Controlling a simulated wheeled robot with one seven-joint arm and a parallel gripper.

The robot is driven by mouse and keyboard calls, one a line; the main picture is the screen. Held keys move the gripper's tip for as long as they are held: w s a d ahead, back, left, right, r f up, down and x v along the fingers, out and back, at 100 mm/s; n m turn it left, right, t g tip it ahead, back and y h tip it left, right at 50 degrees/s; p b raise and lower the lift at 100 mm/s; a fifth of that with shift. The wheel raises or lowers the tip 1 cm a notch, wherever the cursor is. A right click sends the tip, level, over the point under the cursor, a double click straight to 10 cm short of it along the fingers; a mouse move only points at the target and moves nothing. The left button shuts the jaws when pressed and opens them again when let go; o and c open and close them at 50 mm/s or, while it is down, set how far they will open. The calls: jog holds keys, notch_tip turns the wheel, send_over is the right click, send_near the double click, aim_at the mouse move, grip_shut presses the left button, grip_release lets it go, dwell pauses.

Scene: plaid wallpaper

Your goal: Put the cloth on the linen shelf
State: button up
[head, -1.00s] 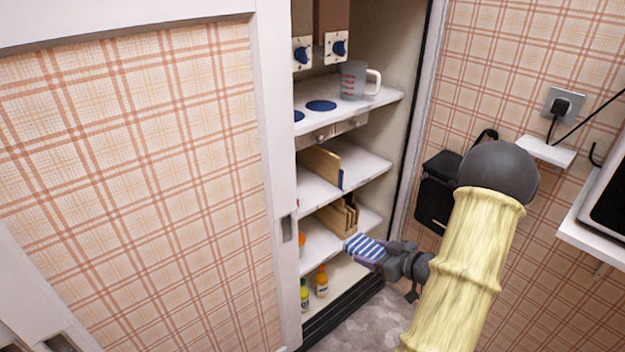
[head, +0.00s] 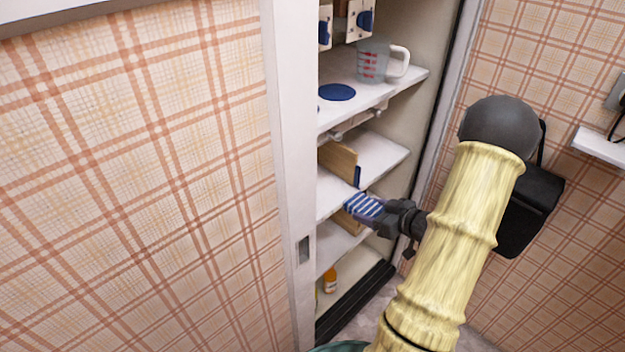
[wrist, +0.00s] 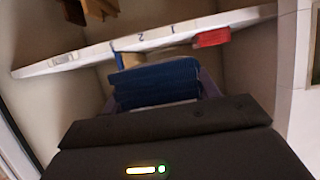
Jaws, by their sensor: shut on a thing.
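My gripper (head: 378,212) is shut on a folded blue-and-white striped cloth (head: 360,205) and holds it in front of the open cupboard. In the wrist view the cloth (wrist: 155,82) looks dark blue and sits between the fingers, below a white shelf edge (wrist: 80,58) with small number marks and a red tag (wrist: 211,38). In the head view the cloth overlaps the front of the shelf with a wooden divider (head: 338,160) and the wooden pieces on the shelf below (head: 335,243). I cannot tell which shelf is the linen shelf, nor whether the cloth touches one.
A measuring jug (head: 378,62) stands on the upper shelf (head: 410,82). An orange bottle (head: 330,280) stands at the cupboard bottom. A white-framed sliding door (head: 290,180) covers the left side. A black box (head: 532,212) hangs on the right wall, partly behind my arm.

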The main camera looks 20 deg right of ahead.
jog(key=shift+w, duration=0.3)
jog(key=shift+w, duration=0.1)
jog(key=shift+w+a, duration=0.1)
jog(key=shift+w, duration=0.2)
jog(key=b, duration=0.1)
send_over(321, 191)
jog(key=s, duration=0.1)
jog(key=shift+s+d, duration=0.15)
jog(key=shift+d, duration=0.15)
jog(key=shift+w+a, duration=0.15)
jog(key=shift+w, duration=0.15)
jog(key=shift+w+a+f+b, duration=0.1)
jog(key=shift+f+b, duration=0.15)
jog(key=shift+f, duration=0.3)
jog(key=shift+w+d+f+b, duration=0.15)
jog(key=shift+f+b, duration=0.1)
jog(key=shift+f, duration=0.35)
jog(key=shift+w+a+f+b, duration=0.15)
jog(key=shift+f+b, duration=0.1)
jog(key=shift+f, duration=0.3)
jog(key=shift+f, duration=0.15)
